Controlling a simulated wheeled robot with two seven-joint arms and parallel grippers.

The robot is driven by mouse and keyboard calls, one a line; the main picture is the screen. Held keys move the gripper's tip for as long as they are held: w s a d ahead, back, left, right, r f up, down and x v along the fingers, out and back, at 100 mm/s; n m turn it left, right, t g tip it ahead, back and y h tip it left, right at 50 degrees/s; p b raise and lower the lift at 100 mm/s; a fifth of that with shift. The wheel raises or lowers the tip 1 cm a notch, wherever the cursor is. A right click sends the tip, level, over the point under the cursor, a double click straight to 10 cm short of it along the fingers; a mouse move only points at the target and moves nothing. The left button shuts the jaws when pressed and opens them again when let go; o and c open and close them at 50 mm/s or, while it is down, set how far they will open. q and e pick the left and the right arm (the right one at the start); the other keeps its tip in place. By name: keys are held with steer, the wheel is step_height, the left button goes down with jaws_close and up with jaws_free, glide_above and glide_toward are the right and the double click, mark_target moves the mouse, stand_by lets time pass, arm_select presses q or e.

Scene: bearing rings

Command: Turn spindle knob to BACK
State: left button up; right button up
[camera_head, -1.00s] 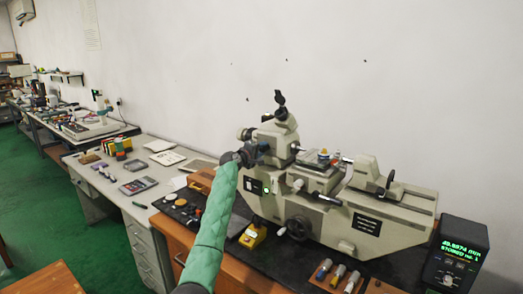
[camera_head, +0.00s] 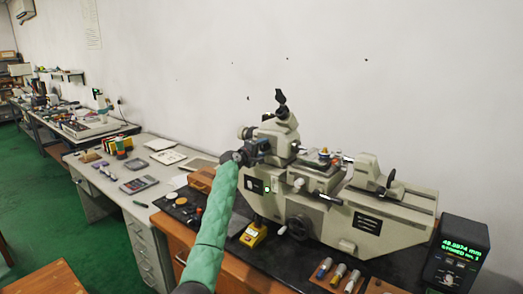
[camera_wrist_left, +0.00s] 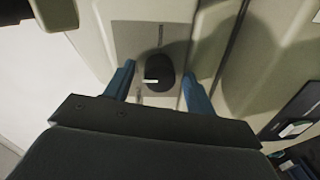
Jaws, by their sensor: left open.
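The spindle knob (camera_wrist_left: 160,72) is a dark round knob with a white mark, on a grey plate of the pale measuring machine (camera_head: 345,208). The mark lies on the knob's left-hand side in the left wrist view. My left gripper (camera_wrist_left: 158,76) is open, with its blue fingers on either side of the knob. In the head view my left gripper (camera_head: 262,149) is at the machine's left end and hides the knob. My right gripper is not in view.
A yellow device (camera_head: 253,235) stands on the dark bench top before the machine. A display box (camera_head: 457,252) with green text stands at the right. Small tools lie in a wooden tray (camera_head: 335,284) in front. A calculator (camera_head: 139,185) lies on the left desk.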

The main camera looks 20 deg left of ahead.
arm_select(q)
steer(key=shift+s, duration=0.15)
steer(key=shift+s+a+f+b, duration=0.1)
steer(key=shift+s+a+b, duration=0.05)
steer(key=shift+s+b, duration=0.15)
steer(key=b+v, duration=0.2)
steer(key=v, duration=0.4)
steer(key=shift+s+a, duration=0.2)
steer(key=shift+s, duration=0.15)
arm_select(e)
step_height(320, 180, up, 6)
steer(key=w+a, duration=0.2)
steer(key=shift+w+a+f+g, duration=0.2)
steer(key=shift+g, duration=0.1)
